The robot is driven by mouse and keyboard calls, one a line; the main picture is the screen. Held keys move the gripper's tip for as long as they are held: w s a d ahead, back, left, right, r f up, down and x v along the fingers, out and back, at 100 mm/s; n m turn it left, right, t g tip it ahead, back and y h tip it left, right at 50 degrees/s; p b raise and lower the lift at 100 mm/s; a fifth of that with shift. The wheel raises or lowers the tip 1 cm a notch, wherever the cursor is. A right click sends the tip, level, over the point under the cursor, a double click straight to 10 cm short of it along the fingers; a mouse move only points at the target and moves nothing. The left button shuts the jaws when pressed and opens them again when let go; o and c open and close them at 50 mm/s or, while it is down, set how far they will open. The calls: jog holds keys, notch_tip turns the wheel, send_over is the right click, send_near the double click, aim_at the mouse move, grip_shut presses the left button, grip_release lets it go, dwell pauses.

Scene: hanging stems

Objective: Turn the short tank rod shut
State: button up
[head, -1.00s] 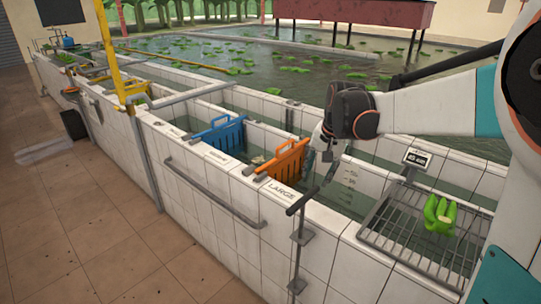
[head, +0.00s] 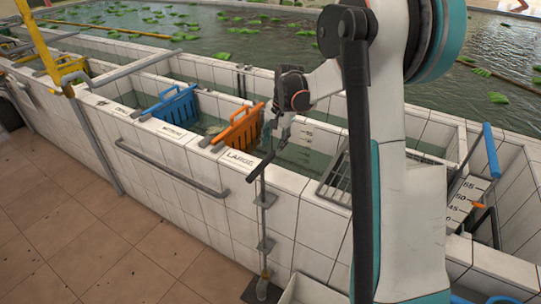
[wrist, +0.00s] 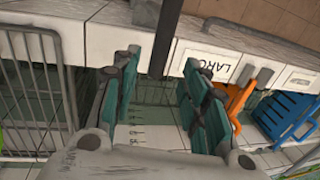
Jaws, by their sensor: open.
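The tank rod (head: 263,205) stands upright on the front of the tiled tank wall, held by brackets. Its dark bar handle (head: 261,167) lies across its top, slanting from over the floor side toward the tank. In the wrist view the dark handle (wrist: 166,30) comes down from the top edge, with its lower end between the fingertips. My gripper (head: 279,138) is at the tank-side end of the handle; it also shows in the wrist view (wrist: 160,72) with its teal fingers apart. I cannot tell whether the fingers touch the bar.
An orange divider (head: 236,130) and a blue divider (head: 172,104) stand in the tank to the left. A wire rack (head: 336,182) is to the right, partly behind my arm. A grey rail (head: 170,165) runs along the wall. A blue-handled lever (head: 491,150) stands farther right.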

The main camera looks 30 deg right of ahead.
aim_at(270, 155)
jog(key=f, duration=0.4)
jog(key=w+f, duration=0.1)
jog(key=f, duration=0.1)
jog(key=shift+a+b, duration=0.3)
jog(key=shift+a, duration=0.05)
grip_shut()
